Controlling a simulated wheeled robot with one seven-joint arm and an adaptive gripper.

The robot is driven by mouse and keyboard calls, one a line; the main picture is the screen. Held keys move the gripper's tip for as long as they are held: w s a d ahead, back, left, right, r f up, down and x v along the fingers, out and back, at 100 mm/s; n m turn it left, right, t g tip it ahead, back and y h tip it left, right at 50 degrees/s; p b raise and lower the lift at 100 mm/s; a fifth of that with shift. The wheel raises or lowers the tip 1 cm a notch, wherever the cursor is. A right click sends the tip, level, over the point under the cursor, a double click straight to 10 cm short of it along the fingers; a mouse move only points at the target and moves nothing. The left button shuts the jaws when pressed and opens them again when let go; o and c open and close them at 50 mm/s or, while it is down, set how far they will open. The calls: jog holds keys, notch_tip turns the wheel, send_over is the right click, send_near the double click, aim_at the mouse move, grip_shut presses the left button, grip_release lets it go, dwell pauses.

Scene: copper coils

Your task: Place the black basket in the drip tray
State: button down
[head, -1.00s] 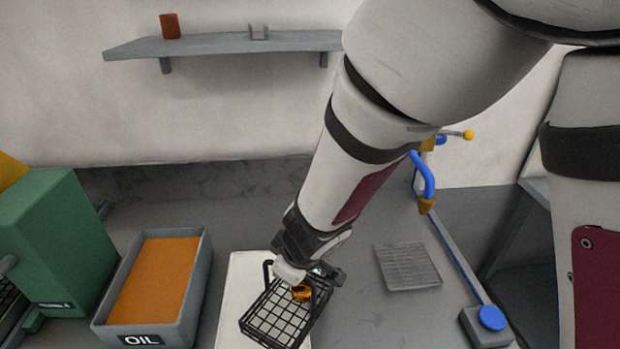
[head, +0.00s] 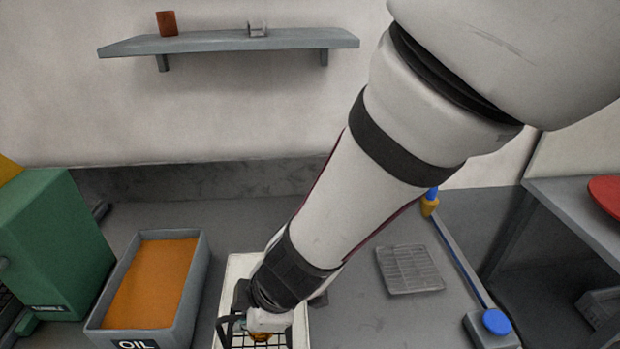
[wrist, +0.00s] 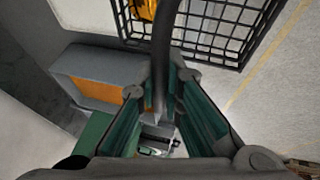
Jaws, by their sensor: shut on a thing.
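The black wire basket (wrist: 232,32) shows at the top of the wrist view, with a copper-orange piece (wrist: 146,9) inside it. My gripper (wrist: 160,100) is shut on the basket's dark handle (wrist: 162,45). In the head view the basket (head: 227,332) is at the bottom edge, mostly cut off or behind my gripper (head: 266,320). Whether its base touches anything is hidden. The grey ribbed drip tray (head: 409,269) lies empty on the counter, to the right of the basket and farther back.
A white board (head: 238,268) lies around the basket's place in the head view. The grey OIL bin (head: 204,262) with orange contents and a green box (head: 55,245) stand left. A blue rail and knob (head: 496,321) run right of the drip tray. Counter between board and tray looks clear.

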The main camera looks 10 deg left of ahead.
jog(key=w+a+f, duration=0.2)
jog(key=w, duration=0.5)
jog(key=w+a+f, duration=0.2)
jog(key=w+f, duration=0.1)
jog(key=w, duration=0.5)
jog(key=shift+a+p, duration=0.15)
jog(key=shift+p, duration=0.15)
jog(key=c, duration=1.7)
grip_release()
jog(key=p+v, duration=0.2)
jog(key=v, duration=1)
